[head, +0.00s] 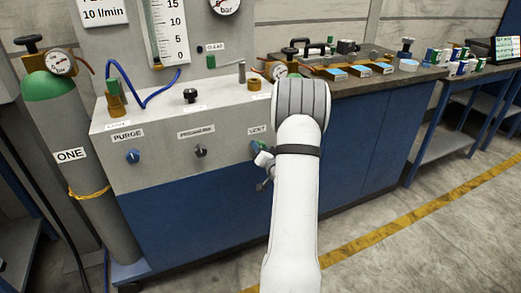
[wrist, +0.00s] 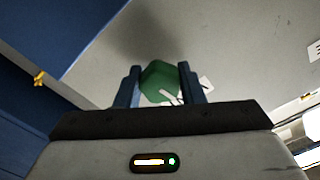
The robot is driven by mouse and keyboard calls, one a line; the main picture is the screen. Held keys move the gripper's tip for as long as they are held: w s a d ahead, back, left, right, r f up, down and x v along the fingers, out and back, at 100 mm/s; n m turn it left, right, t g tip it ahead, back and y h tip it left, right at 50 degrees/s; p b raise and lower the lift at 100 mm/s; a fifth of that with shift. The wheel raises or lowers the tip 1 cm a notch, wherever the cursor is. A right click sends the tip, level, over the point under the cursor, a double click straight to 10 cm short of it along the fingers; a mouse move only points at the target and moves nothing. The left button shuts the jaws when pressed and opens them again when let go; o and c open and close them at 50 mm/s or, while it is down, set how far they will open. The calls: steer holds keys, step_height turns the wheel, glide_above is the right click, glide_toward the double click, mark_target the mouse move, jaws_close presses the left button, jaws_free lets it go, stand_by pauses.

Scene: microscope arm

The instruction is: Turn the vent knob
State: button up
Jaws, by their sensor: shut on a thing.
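The vent knob (wrist: 159,80) is green with a white pointer mark and sits on the grey panel face. In the wrist view it lies between the two blue fingers of my gripper (wrist: 160,84), which is shut on it. In the head view the knob (head: 256,146) shows in part under the VENT label (head: 257,130), at the right of the panel. My gripper (head: 263,160) is there too, partly hidden by my white arm. The base of the knob is hidden in the wrist view.
The blue purge knob (head: 133,156) and a dark knob (head: 200,151) are to the left on the same panel (head: 160,175). A grey cylinder marked ONE (head: 75,165) stands at the far left. A bench (head: 385,85) with several small items extends right.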

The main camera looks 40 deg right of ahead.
steer(key=shift+m, duration=0.8)
steer(key=o, duration=1)
steer(key=v, duration=0.7)
steer(key=shift+s+a+p, duration=0.15)
steer(key=shift+s+p, duration=0.2)
steer(key=shift+p, duration=0.1)
